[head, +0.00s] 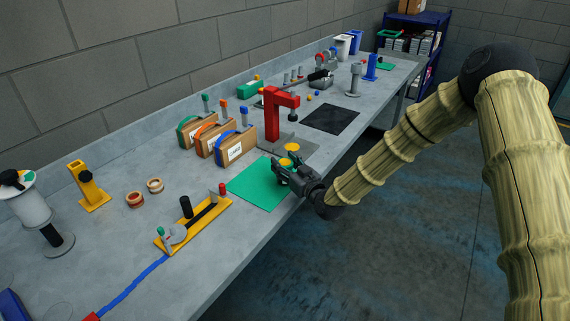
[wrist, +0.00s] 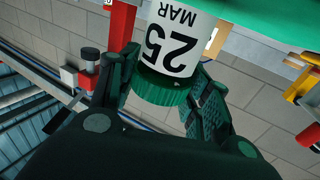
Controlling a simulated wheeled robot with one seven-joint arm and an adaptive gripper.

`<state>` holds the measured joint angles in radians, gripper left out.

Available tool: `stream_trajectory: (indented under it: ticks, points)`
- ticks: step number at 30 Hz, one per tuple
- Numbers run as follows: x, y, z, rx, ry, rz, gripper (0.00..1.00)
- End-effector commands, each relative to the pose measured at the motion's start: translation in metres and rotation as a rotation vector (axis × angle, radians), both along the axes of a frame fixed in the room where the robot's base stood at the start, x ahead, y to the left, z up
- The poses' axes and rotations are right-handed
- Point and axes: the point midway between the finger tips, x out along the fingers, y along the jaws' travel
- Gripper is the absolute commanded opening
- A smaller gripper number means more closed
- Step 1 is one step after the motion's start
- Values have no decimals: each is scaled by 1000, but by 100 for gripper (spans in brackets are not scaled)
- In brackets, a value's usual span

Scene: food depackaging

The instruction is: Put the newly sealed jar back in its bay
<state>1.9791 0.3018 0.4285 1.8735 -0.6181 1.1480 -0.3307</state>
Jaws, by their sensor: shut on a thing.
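My gripper (head: 286,171) is low over the front edge of the bench, at the right side of the green mat. In the wrist view my gripper (wrist: 168,72) is shut on the jar, with one finger on each side of its green ribbed lid (wrist: 160,93). The jar's white label (wrist: 178,40) reads "25 MAR", upside down in that picture. I cannot make out the jar itself in the head view, or tell whether it touches the mat. No bay is clearly recognizable.
The green mat (head: 252,184) lies bare beside my gripper. A red press (head: 272,115) stands just behind. Several brown boxes with coloured handles (head: 232,150) stand farther back left. A yellow fixture (head: 190,228) lies in front left. A black mat (head: 331,118) is farther right.

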Motion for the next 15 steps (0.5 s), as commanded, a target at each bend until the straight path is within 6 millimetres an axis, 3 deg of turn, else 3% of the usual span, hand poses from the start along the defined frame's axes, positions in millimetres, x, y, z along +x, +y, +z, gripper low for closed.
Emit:
stream_trajectory:
  ticks: [2, 3, 5, 15]
  points:
    - [0, 0, -3, 0, 0, 0, 20]
    - [0, 0, -2, 0, 0, 0, 55]
    - [0, 0, -2, 0, 0, 0, 66]
    - [0, 0, -1, 0, 0, 0, 70]
